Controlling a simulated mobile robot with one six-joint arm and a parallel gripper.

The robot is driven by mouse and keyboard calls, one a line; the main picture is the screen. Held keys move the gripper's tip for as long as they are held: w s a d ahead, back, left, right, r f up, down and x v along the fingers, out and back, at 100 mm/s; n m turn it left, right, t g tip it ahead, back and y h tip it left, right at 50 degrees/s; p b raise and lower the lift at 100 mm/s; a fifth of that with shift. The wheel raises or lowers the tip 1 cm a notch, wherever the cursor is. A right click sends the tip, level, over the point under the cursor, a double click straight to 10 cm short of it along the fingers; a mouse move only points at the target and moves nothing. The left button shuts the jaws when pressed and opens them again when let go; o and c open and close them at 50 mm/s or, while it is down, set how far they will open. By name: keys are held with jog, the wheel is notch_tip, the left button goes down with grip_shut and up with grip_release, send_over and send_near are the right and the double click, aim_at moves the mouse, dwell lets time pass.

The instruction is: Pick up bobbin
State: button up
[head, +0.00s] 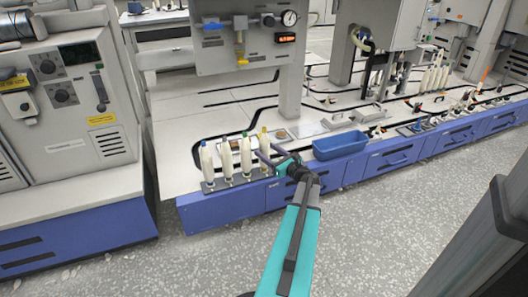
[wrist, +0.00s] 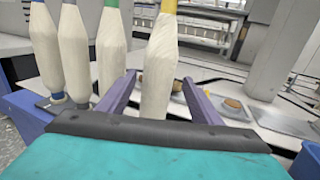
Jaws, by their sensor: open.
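Several cream bobbins stand upright in a row on a grey tray (head: 238,182) at the near edge of the bench. Their tips are blue (head: 207,162), grey (head: 228,160), green (head: 246,158) and yellow (head: 264,139), from left to right. My gripper (head: 265,150) is open at the yellow-tipped bobbin, at the right end of the row. In the wrist view, this bobbin (wrist: 161,60) stands between the two purple fingers (wrist: 158,80), with a gap on both sides. Its lower end is hidden behind the gripper body. The green-tipped bobbin (wrist: 111,45) stands just left of the left finger.
A blue bin (head: 341,146) sits on the bench edge right of my gripper. A grey post (head: 291,85) and a gauge box (head: 246,40) stand behind the row. A machine with dials (head: 75,90) is at the left. More bobbins (head: 435,77) stand far right.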

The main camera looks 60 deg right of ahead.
jog(key=shift+w, duration=0.2)
jog(key=shift+w+d, duration=0.1)
jog(key=shift+w, duration=0.05)
jog(key=b+x, duration=0.1)
jog(key=x, duration=0.2)
jog(key=b+x, duration=0.1)
jog(key=x, duration=0.1)
jog(key=shift+r+b, duration=0.3)
jog(key=shift+c, duration=0.4)
jog(key=c, duration=1.1)
